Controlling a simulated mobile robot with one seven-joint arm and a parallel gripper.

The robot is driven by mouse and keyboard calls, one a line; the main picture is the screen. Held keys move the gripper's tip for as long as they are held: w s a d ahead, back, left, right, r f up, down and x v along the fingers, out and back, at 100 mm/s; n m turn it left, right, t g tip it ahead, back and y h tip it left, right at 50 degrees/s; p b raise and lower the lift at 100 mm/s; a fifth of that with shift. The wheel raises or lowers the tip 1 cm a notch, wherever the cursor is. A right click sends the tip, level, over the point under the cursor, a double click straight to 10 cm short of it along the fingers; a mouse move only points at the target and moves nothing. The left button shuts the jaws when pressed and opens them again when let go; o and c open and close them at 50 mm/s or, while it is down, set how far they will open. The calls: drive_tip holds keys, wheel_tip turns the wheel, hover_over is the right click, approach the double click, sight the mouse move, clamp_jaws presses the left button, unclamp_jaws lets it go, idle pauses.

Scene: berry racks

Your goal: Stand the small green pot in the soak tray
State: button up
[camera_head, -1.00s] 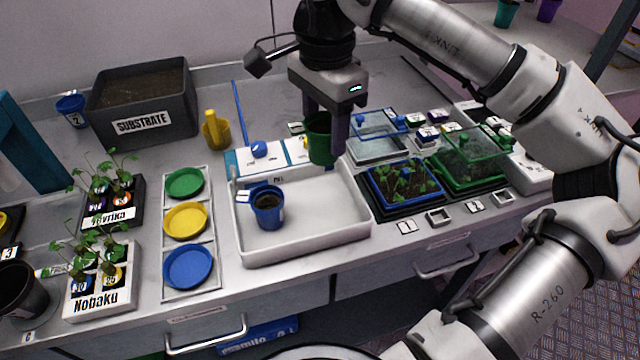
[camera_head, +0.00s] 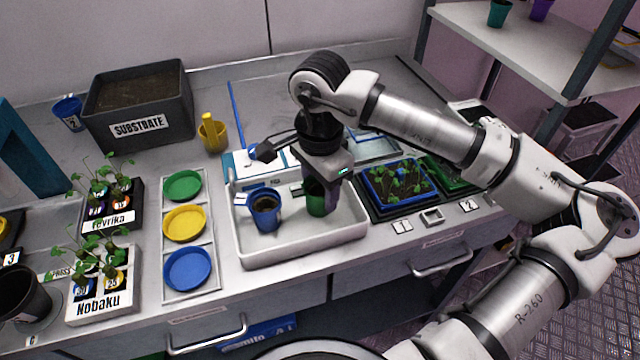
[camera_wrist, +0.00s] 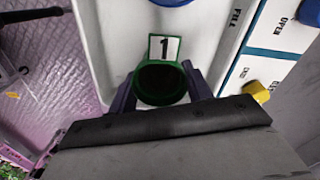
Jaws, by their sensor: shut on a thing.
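The small green pot (camera_head: 316,198) is between the fingers of my gripper (camera_head: 320,196), inside the outline of the white soak tray (camera_head: 300,250), right of a blue pot (camera_head: 265,212). In the wrist view the green pot (camera_wrist: 162,84) has a dark inside and a label "1" at its rim, with a finger of my gripper (camera_wrist: 160,90) on each side. The pot looks upright and low in the tray. I cannot tell whether its base touches the tray floor.
The blue pot holds dark soil and stands in the tray's left half. Seedling trays (camera_head: 397,184) lie close to the tray's right. Green, yellow and blue saucers (camera_head: 187,268) are in a rack to the left. The tray's front area is clear.

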drive_tip(key=shift+f, duration=0.15)
drive_tip(key=o, duration=1)
drive_tip(key=shift+c, duration=0.2)
wheel_tip(320, 180, up, 12)
drive_tip(key=b, duration=0.2)
drive_tip(key=shift+r, duration=0.25)
